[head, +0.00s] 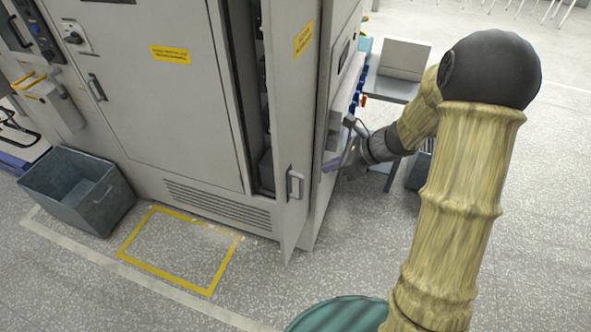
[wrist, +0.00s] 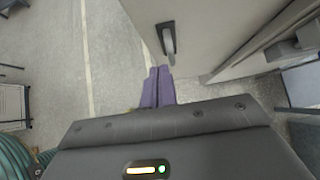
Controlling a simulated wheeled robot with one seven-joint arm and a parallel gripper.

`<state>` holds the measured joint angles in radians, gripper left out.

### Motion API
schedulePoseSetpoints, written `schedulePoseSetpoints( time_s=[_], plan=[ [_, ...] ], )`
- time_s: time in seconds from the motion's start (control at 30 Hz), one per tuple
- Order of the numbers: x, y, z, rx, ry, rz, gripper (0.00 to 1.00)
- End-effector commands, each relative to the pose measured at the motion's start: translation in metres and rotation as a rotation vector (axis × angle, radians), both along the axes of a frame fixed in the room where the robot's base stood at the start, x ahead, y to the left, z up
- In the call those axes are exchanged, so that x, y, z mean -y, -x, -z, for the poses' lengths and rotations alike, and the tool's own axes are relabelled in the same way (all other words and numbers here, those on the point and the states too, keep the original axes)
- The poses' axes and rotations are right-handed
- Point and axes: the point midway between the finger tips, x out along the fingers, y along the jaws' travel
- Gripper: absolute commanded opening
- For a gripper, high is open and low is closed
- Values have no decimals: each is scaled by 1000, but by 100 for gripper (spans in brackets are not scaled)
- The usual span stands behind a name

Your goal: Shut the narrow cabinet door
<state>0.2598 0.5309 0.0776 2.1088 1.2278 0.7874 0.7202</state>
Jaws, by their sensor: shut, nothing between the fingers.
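The narrow cabinet door (head: 286,140) stands ajar, with a dark gap beside it along the wide front panel. Its upright bar handle (head: 295,184) shows in the head view. A handle (wrist: 168,40) also shows in the wrist view, on a pale grey panel just beyond the fingertips. My gripper (head: 332,164) is to the right of the narrow door at about handle height. Its purple fingers (wrist: 157,72) are shut together and empty. They point toward the handle; I cannot tell whether they touch the panel.
A grey bin (head: 80,190) stands on the floor at the left. A yellow floor outline (head: 180,250) lies before the wide cabinet door (head: 165,100). A side table (head: 393,90) with a pale box stands behind my arm. The floor in front of the narrow door is clear.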

Motion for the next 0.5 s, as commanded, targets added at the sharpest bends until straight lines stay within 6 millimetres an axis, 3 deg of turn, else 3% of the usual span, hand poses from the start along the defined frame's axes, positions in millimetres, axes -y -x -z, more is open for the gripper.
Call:
schedulePoseSetpoints(
  time_s=[0.5],
  plan=[
    [-62, -23, 57, -3, 1, -4, 0]
  ],
)
